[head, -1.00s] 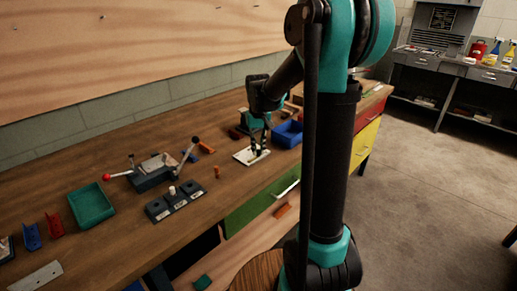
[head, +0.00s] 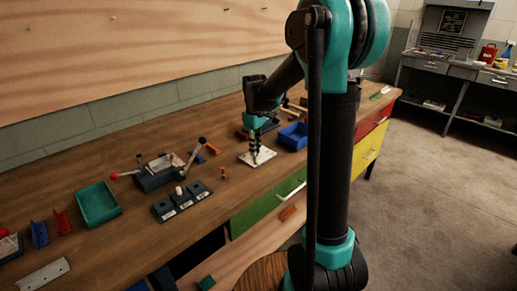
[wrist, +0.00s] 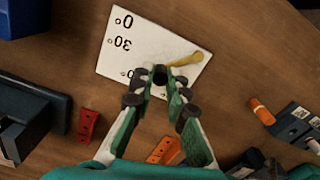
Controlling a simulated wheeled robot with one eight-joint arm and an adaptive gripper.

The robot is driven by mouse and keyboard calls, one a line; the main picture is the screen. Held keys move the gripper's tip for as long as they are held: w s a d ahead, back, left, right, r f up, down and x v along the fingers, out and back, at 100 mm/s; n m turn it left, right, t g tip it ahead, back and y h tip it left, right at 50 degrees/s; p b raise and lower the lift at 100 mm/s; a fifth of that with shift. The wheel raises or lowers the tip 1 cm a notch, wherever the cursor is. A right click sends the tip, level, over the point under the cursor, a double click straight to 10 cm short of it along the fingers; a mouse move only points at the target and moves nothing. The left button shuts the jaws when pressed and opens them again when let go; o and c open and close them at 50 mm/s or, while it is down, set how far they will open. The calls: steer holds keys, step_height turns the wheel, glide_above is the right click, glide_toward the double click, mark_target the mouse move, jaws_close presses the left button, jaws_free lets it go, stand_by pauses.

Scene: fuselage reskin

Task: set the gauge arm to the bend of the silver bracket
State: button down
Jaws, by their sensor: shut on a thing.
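The gauge is a white plate (wrist: 118,45) with printed numbers, lying flat on the bench; it also shows in the head view (head: 268,154). Its yellow arm (wrist: 190,59) points to the upper right in the wrist view, away from the numbers that I can read, 0 and 30. My gripper (wrist: 160,77) is over the plate, its fingertips shut around a dark round part at the inner end of the yellow arm. The fingertips hide the pivot. A silver strip with holes (head: 43,275), perhaps the silver bracket, lies at the lower left in the head view; its bend cannot be made out.
A blue bin (head: 293,136) stands right of the gauge. Left of it are a dark block with a white peg (head: 181,201), a clamp fixture with a red knob (head: 160,174) and a green tray (head: 98,204). Blue (head: 40,233) and red (head: 62,222) brackets stand near the silver strip.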

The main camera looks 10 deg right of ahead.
steer(key=shift+a+n, duration=0.5)
steer(key=shift+n, duration=0.7)
steer(key=c, duration=1.5)
jaws_free()
steer(key=shift+r, duration=0.1)
step_height(320, 180, up, 12)
steer(key=shift+f, duration=0.1)
